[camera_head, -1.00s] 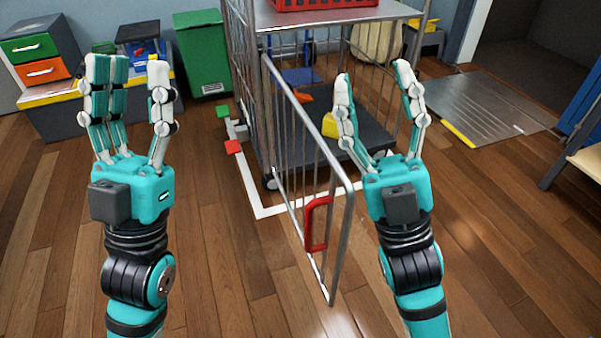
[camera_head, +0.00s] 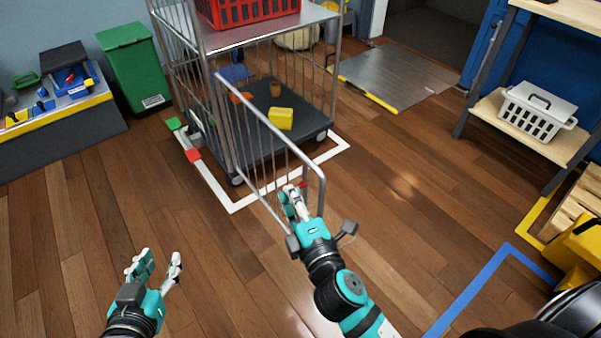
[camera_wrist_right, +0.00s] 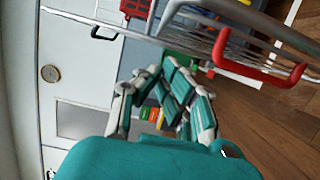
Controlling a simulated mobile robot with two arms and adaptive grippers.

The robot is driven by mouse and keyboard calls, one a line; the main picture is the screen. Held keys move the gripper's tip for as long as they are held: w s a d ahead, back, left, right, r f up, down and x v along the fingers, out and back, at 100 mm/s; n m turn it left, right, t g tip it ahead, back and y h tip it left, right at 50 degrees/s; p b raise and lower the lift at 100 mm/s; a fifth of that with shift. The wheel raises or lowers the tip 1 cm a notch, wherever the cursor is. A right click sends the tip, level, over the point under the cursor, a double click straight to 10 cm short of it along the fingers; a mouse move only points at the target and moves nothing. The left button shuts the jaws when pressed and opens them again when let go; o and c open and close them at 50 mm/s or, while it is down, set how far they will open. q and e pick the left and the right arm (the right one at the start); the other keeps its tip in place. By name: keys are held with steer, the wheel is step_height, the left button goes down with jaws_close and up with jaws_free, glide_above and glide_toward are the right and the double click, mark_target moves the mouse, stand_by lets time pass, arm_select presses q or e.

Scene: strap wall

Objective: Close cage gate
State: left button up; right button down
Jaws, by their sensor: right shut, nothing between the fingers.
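The cage gate (camera_head: 262,135) is a barred metal panel swung out from the cage trolley (camera_head: 190,85), standing open toward me. Its red handle (camera_head: 303,185) is mostly hidden behind my right fingers in the head view. In the right wrist view the red handle (camera_wrist_right: 255,75) shows whole at the right, apart from the fingers. My right gripper (camera_head: 291,193) is shut and empty at the gate's free end; whether it touches the bars I cannot tell. My left gripper (camera_head: 160,258) is open and empty, low over the floor at the left, away from the gate.
The trolley holds a yellow block (camera_head: 280,119) on its lower deck and a red crate (camera_head: 248,10) on top. White floor tape (camera_head: 222,200) outlines its place. A green bin (camera_head: 137,70) stands left and a wooden shelf (camera_head: 540,135) right. The floor between is clear.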

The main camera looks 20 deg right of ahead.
mark_target(302, 176)
steer(key=shift+w+d, duration=0.9)
steer(key=shift+w, duration=0.3)
steer(key=shift+w+d, duration=0.85)
steer(key=shift+w, duration=0.3)
